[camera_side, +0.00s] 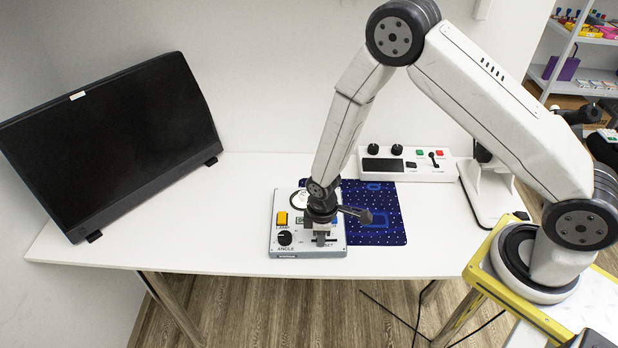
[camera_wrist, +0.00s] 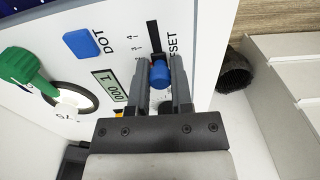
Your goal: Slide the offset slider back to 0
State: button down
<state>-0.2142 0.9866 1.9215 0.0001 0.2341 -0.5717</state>
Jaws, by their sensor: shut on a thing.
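A small control panel (camera_side: 283,250) stands on the white table, partly hidden by my arm. Its offset slider has a blue knob (camera_wrist: 159,74) in a dark slot (camera_wrist: 153,36), with scale marks beside it. In the wrist view the knob sits below the printed 4 and 3; the lower slot is hidden by the knob and my fingers. My gripper (camera_wrist: 167,82) is shut on the blue knob, one finger on each side.
The panel has a blue DOT button (camera_wrist: 82,43), a green lever (camera_wrist: 27,72), a yellow lamp button (camera_side: 282,218) and a black ANGLE knob (camera_side: 284,238). A blue mat (camera_side: 385,225), a white console (camera_side: 436,172) and a dark monitor (camera_side: 115,140) stand around it. The table's left front is clear.

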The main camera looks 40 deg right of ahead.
aim_at(315, 240)
jog(key=shift+w+a, duration=0.5)
jog(key=shift+a, duration=0.05)
jog(key=c, duration=0.5)
grip_release()
jog(key=shift+c, duration=0.2)
jog(key=shift+r, duration=2.95)
jog(key=shift+r, duration=0.1)
